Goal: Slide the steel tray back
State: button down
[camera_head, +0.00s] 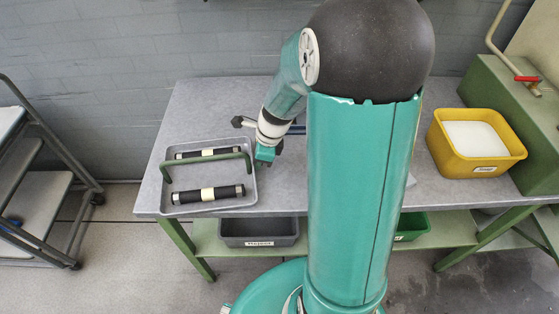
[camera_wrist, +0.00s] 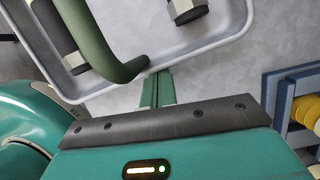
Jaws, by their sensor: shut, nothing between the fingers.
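The steel tray (camera_head: 238,204) sits at the left end of the grey table, near its front edge. It holds two dark rollers with cream bands (camera_head: 208,194) and has a green bar handle (camera_head: 207,165) across it. In the wrist view the tray rim (camera_wrist: 205,45) and the handle (camera_wrist: 103,50) fill the upper left. My gripper (camera_head: 265,155) is at the tray's right side. In the wrist view my gripper's green fingers (camera_wrist: 158,85) are together, with nothing between them, close to the tray rim by the handle's end. I cannot tell whether they touch it.
A yellow bin with white contents (camera_head: 437,143) and a green machine (camera_head: 510,115) stand at the right. A blue rack with yellow pieces (camera_wrist: 282,100) shows right of my gripper. A wall is behind the table. A grey bin (camera_head: 258,236) sits on the lower shelf; a trolley (camera_head: 45,190) stands left.

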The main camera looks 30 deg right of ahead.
aim_at(245, 168)
jog(key=shift+w+a, duration=0.45)
jog(key=shift+a, duration=0.2)
jog(key=shift+w+a, duration=0.4)
jog(key=shift+a, duration=0.25)
